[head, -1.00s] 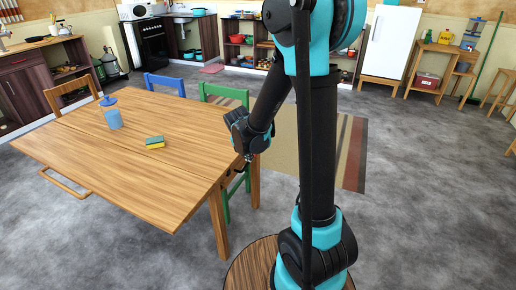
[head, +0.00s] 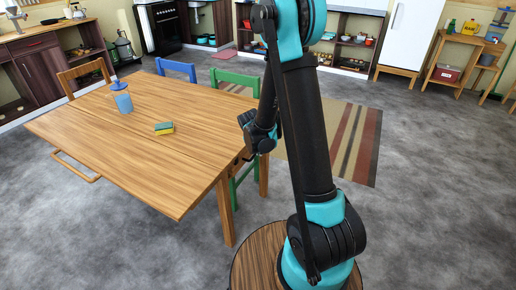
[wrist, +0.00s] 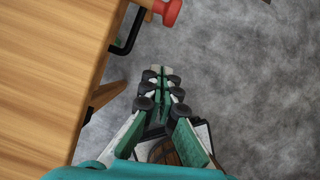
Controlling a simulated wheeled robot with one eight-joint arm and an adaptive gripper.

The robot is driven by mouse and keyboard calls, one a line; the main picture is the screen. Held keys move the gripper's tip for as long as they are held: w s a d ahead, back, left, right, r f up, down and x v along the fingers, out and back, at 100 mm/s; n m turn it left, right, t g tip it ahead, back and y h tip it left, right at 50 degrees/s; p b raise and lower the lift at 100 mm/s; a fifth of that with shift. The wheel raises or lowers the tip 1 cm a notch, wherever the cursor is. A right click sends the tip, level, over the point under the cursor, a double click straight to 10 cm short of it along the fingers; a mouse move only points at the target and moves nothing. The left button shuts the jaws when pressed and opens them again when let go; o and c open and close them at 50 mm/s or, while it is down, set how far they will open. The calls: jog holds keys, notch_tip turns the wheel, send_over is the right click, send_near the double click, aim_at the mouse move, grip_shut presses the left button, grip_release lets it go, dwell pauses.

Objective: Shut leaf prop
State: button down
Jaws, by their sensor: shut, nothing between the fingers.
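The wooden table (head: 140,125) has a seam along its top, with a leaf on the near side. In the wrist view, a black bent bar (wrist: 130,32) and a red knob (wrist: 168,11) stick out from beside the table edge (wrist: 92,85). I cannot tell for sure which part is the leaf prop. A wooden loop-shaped bar (head: 75,166) juts out below the leaf's left edge. My gripper (wrist: 160,72) is shut and empty, just right of the table edge, and apart from the bar and knob. In the head view my arm hides part of that table end.
A striped rug (head: 345,145) lies behind my arm. The grey floor at the right is clear.

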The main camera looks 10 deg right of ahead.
jog(key=shift+w+d+f, duration=0.1)
jog(key=shift+w+d, duration=0.2)
jog(key=shift+w, duration=0.35)
jog(key=shift+w+d+f, duration=0.1)
jog(key=shift+w+d, duration=0.25)
jog(key=shift+w, duration=0.35)
jog(key=shift+w+d, duration=0.3)
jog(key=shift+w, duration=0.35)
jog(key=shift+w, duration=0.15)
